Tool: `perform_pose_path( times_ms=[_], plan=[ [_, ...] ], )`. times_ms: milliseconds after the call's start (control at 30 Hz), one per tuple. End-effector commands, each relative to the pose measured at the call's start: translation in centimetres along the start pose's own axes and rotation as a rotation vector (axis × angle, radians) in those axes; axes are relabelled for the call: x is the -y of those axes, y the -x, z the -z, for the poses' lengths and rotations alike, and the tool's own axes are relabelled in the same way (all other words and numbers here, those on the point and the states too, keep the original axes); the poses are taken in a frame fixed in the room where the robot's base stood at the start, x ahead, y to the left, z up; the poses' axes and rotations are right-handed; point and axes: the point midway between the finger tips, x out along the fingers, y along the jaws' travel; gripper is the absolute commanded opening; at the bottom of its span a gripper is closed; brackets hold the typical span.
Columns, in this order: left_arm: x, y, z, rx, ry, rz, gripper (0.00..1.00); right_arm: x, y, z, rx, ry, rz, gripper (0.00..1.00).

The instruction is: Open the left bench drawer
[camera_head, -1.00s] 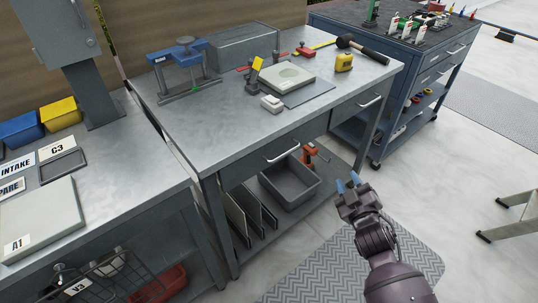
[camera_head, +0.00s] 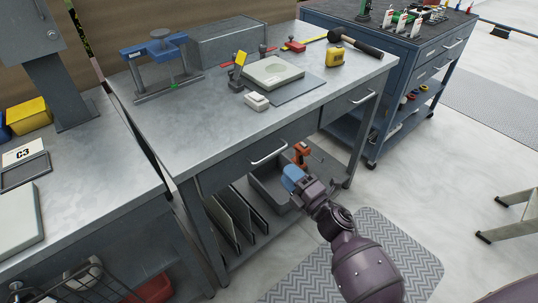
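The left bench drawer (camera_head: 226,174) is in the front of the grey metal workbench (camera_head: 185,130), under its left half. It looks shut, with its front in line with the bench. Its silver bar handle (camera_head: 268,154) is in plain view. My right gripper (camera_head: 292,177) is just below and to the right of this handle, with its blue fingertips pointing up and left. It appears apart from the handle. The fingertips overlap in this view, so the gap between them is hidden. My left gripper is not in view.
A second drawer with a handle (camera_head: 363,97) is at the bench's right. A grey bin (camera_head: 268,190) and an orange tool (camera_head: 300,153) are on the lower shelf. A blue cart (camera_head: 400,60) stands behind right. A patterned mat (camera_head: 400,245) lies on open floor.

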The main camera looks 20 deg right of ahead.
Motion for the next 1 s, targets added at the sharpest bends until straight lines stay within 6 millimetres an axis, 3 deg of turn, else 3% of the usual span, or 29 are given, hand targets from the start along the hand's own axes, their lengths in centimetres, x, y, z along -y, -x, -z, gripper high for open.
perform_pose_path(
  times_ms=[300, 500, 933, 1000],
  plan=[
    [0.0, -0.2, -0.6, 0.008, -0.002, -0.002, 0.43, 0.1, -5.5, 0.0, 0.000, -0.002, 0.000, 0.33],
    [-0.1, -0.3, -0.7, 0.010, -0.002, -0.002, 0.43, 0.1, -7.6, 0.0, 0.000, -0.002, 0.000, 0.33],
    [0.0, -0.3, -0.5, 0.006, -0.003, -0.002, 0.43, 0.0, -8.3, 0.0, 0.002, -0.002, 0.001, 0.33],
    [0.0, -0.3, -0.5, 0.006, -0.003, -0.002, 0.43, 0.0, -8.3, 0.0, 0.002, -0.002, 0.001, 0.23]
  ],
)
